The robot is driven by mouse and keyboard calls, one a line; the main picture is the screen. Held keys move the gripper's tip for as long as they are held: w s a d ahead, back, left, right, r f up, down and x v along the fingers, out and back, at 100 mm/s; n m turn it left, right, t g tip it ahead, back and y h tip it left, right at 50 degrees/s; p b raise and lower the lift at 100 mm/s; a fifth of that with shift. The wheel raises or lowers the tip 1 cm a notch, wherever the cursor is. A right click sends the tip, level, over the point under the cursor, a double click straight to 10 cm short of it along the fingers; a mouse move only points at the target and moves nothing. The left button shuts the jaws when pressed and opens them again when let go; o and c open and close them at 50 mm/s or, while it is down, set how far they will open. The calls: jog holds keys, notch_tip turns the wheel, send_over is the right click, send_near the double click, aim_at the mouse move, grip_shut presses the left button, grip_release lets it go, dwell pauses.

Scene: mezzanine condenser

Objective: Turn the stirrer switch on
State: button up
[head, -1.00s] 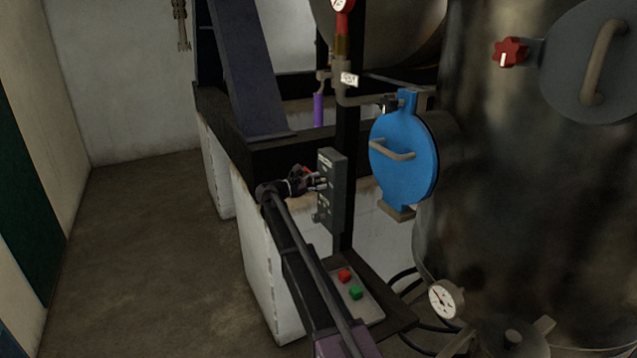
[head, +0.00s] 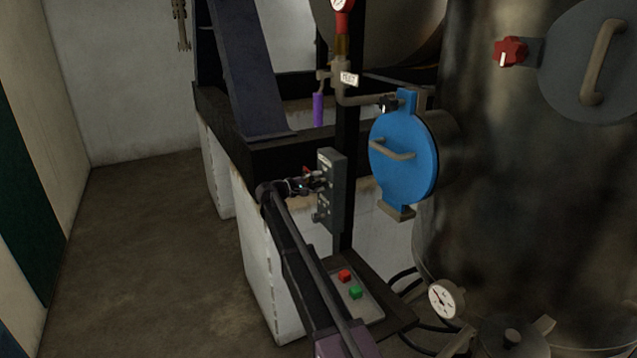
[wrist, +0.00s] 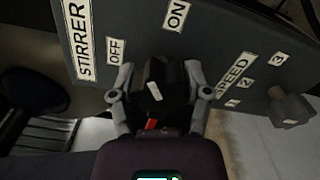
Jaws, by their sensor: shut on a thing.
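The stirrer panel (wrist: 235,55) is a dark grey box with white labels STIRRER, OFF, ON and SPEED. It also shows in the head view (head: 334,208), upright on a black post. The stirrer switch (wrist: 174,76) is a black knob with a short white mark, below the OFF and ON labels in the wrist view. The mark's exact setting is hard to tell. My gripper (wrist: 158,80) is shut on this knob, one finger on each side. In the head view my gripper (head: 316,184) meets the panel's left face and hides the knob.
A smaller speed knob (wrist: 290,108) sits beside the numbers 1 to 3. Below the panel is a box with a red button (head: 345,275) and a green button (head: 355,292). A blue round hatch (head: 405,165) and a large dark tank (head: 480,200) stand right. Floor at left is clear.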

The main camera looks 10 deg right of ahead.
jog(key=m, duration=0.6)
jog(key=shift+w+m, duration=0.15)
jog(key=shift+m, duration=0.25)
jog(key=o, duration=1.2)
jog(key=shift+v, duration=6)
